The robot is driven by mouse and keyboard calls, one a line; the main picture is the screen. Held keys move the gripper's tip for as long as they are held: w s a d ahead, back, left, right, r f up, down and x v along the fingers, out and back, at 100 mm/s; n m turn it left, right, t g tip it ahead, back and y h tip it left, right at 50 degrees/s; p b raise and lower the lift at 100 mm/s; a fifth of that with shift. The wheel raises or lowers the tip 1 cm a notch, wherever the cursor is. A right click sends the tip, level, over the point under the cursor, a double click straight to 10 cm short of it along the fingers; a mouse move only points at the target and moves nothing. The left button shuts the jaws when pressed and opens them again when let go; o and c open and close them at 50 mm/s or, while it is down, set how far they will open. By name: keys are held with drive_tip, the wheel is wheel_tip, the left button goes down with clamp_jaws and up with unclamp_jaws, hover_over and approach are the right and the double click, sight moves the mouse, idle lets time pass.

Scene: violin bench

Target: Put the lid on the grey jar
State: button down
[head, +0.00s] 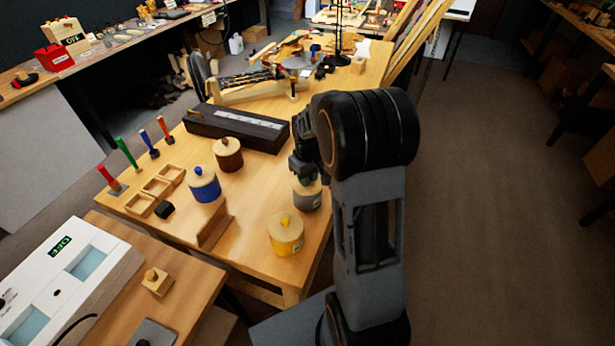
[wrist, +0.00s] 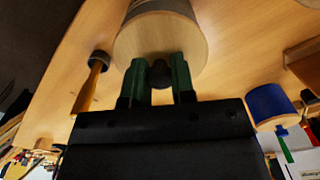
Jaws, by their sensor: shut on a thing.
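The grey jar (head: 307,196) stands on the bench near its right edge, partly behind my arm in the head view. In the wrist view, its grey body (wrist: 158,5) shows at the top edge, with the pale wooden lid (wrist: 160,38) against its mouth. The lid looks lined up with the jar; I cannot tell whether it is fully seated. My gripper (head: 304,173) is directly over the jar. In the wrist view its green fingers (wrist: 158,78) are shut on the lid's dark knob (wrist: 160,70).
A yellow jar (head: 286,236), blue jar (head: 205,187) and brown jar (head: 228,156) stand nearby, all lidded. A wooden block (head: 214,229) stands between the blue and yellow jars. A long dark case (head: 236,128) lies behind. Small wooden trays (head: 157,187) are at left.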

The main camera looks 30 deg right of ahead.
idle(0.4)
drive_tip(key=shift+c, duration=2)
unclamp_jaws()
drive_tip(key=shift+r, duration=0.2)
drive_tip(key=shift+r+p, duration=2.7)
drive_tip(key=shift+r, duration=0.65)
drive_tip(key=shift+c, duration=0.2)
clamp_jaws()
